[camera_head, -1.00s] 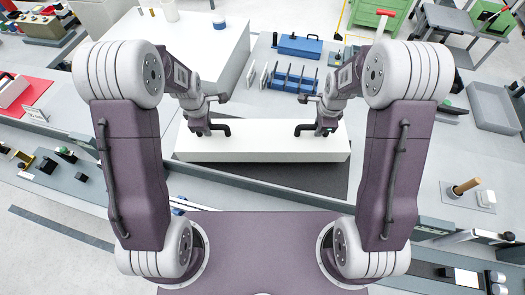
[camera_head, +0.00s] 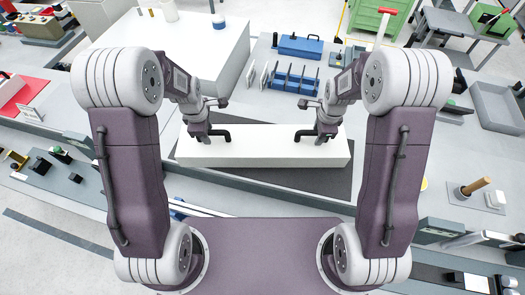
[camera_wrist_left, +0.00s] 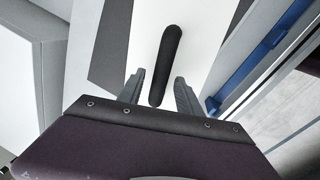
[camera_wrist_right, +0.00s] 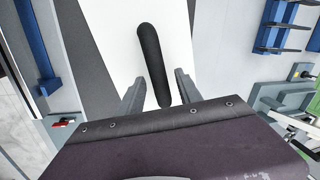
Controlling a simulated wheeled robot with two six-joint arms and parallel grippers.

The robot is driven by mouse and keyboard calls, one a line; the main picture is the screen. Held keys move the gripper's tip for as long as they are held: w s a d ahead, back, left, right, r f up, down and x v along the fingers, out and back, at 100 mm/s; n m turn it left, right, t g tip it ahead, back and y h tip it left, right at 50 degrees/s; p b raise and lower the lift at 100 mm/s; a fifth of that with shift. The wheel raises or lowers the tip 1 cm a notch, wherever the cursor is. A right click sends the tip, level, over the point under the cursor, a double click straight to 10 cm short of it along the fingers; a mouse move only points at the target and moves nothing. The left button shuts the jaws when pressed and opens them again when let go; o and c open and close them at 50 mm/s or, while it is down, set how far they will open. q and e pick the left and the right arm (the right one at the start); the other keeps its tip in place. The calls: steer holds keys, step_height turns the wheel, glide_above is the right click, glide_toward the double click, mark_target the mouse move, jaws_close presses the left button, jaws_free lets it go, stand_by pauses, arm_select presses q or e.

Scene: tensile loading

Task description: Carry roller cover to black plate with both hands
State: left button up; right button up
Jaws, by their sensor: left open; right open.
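The roller cover (camera_head: 265,152) is a long white box with a black bar handle near each end. It lies over the black plate (camera_head: 338,182), a dark flat sheet on the grey bench. My left gripper (camera_head: 203,137) is at the left handle; in the left wrist view its open fingers (camera_wrist_left: 160,92) stand on either side of the black handle (camera_wrist_left: 166,60). My right gripper (camera_head: 325,135) is at the right handle; in the right wrist view its open fingers (camera_wrist_right: 159,95) stand on either side of the black handle (camera_wrist_right: 152,58). Whether the fingers touch the handles cannot be told.
A white block table (camera_head: 180,65) stands behind on the left. Blue holders (camera_head: 295,80) and a blue toolbox (camera_head: 300,46) sit behind the cover. A wooden-handled tool (camera_head: 474,187) stands at right. A grey tray (camera_head: 497,108) lies at far right.

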steer(key=shift+s, duration=0.1)
arm_select(q)
step_height(320, 180, up, 11)
steer(key=s, duration=0.2)
steer(key=shift+s, duration=0.15)
arm_select(e)
step_height(320, 180, up, 12)
steer(key=s, duration=0.2)
arm_select(q)
steer(key=shift+r, duration=0.1)
arm_select(e)
steer(key=shift+s+f, duration=0.1)
